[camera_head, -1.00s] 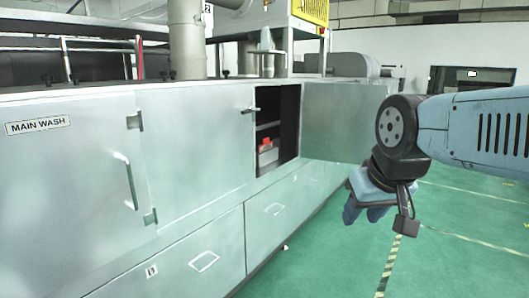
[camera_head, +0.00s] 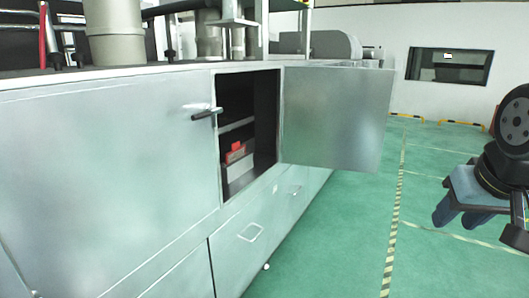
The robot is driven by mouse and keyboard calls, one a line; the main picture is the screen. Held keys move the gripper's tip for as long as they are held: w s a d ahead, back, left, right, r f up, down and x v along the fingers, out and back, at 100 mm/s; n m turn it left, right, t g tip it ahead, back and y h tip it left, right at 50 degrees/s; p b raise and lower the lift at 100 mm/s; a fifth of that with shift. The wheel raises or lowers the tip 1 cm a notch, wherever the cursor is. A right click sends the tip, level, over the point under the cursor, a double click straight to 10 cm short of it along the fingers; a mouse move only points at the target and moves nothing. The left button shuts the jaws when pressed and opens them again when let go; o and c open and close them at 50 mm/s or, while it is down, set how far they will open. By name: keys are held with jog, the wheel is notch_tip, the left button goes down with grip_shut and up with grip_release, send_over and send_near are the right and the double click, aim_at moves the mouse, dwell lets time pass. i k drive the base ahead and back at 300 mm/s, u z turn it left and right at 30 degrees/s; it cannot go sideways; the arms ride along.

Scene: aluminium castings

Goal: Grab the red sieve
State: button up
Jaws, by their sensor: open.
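The red sieve seems to be the small red item (camera_head: 234,154) inside the open cabinet compartment. Only a small part shows, low in the opening above a pale grey box-like shape, and its full form is too small to tell. My gripper (camera_head: 458,218) is at the right edge of the view, over the green floor, with its blue fingers pointing down. It is open and empty, well to the right of the compartment, with the open door between them in the picture.
The cabinet door (camera_head: 335,118) stands swung open to the right of the opening. A dark handle (camera_head: 206,114) juts out at the opening's left edge. Closed drawers (camera_head: 250,235) lie below. The green floor (camera_head: 345,235) in front is clear, with striped tape lines.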

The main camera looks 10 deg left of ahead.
aim_at(237, 151)
jog(key=u, duration=0.3)
jog(key=i, duration=1.15)
jog(key=u, duration=0.75)
jog(key=k, duration=0.8)
jog(key=u, duration=0.15)
jog(key=i, duration=1.35)
jog(key=z, duration=0.05)
